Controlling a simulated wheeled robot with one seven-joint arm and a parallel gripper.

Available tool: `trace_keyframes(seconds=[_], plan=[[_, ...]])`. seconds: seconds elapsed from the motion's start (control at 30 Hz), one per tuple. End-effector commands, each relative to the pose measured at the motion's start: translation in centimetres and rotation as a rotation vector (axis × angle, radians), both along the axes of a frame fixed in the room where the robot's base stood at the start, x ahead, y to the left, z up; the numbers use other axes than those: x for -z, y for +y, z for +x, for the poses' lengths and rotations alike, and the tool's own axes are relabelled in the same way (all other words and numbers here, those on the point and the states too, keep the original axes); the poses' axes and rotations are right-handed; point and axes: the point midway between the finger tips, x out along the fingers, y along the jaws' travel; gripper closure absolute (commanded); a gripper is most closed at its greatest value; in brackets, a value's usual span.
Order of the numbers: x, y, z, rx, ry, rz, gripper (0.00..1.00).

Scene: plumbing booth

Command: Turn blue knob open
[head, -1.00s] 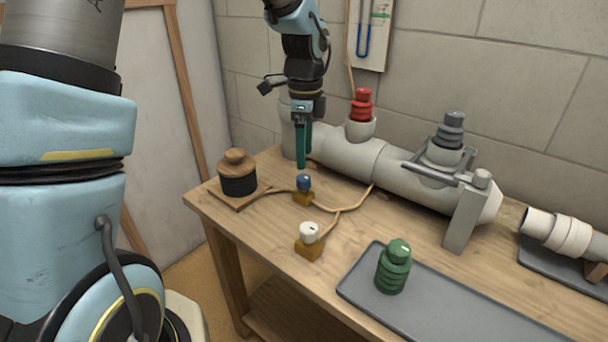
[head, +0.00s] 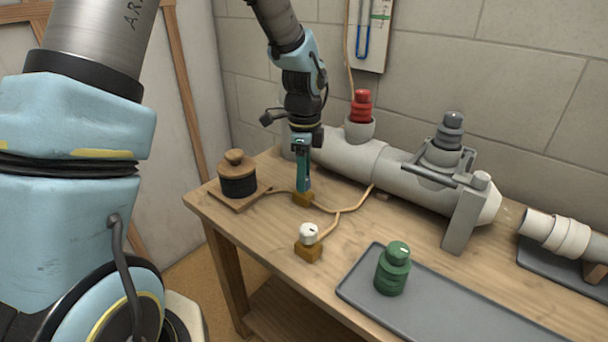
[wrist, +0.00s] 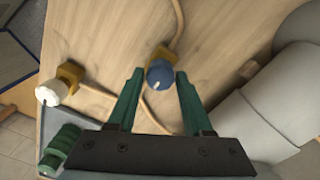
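The blue knob (wrist: 160,74) sits on a small wooden block (head: 302,200) with a cord running to it. It has a white mark on its top. My gripper (wrist: 159,72) points down over it, with its two green fingers apart on either side of the knob. A gap shows between each finger and the knob in the wrist view, so it does not look gripped. In the head view my gripper (head: 303,188) hides the knob, and its fingertips are close above the block.
A white knob (head: 308,233) on its own block stands nearby in front. A wooden-topped black pump or pot (head: 238,176) is at left. The grey pipe (head: 345,152) with a red plug (head: 361,106) lies behind. A green plug (head: 393,268) stands on a grey tray (head: 450,300).

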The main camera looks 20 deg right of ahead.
Motion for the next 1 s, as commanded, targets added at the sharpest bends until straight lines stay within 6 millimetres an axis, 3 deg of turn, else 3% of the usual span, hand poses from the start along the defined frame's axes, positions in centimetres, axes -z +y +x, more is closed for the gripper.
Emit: trace_keyframes(seconds=[0.03,0.43,0.77,1.0], plan=[[-0.01,-0.01,0.01,0.0,0.0,0.0,0.56],[-0.02,0.02,-0.01,0.0,0.0,0.0,1.0],[-0.04,0.02,-0.02,-0.019,0.001,0.001,1.0],[-0.11,0.02,0.05,-0.126,0.0,0.001,1.0]])
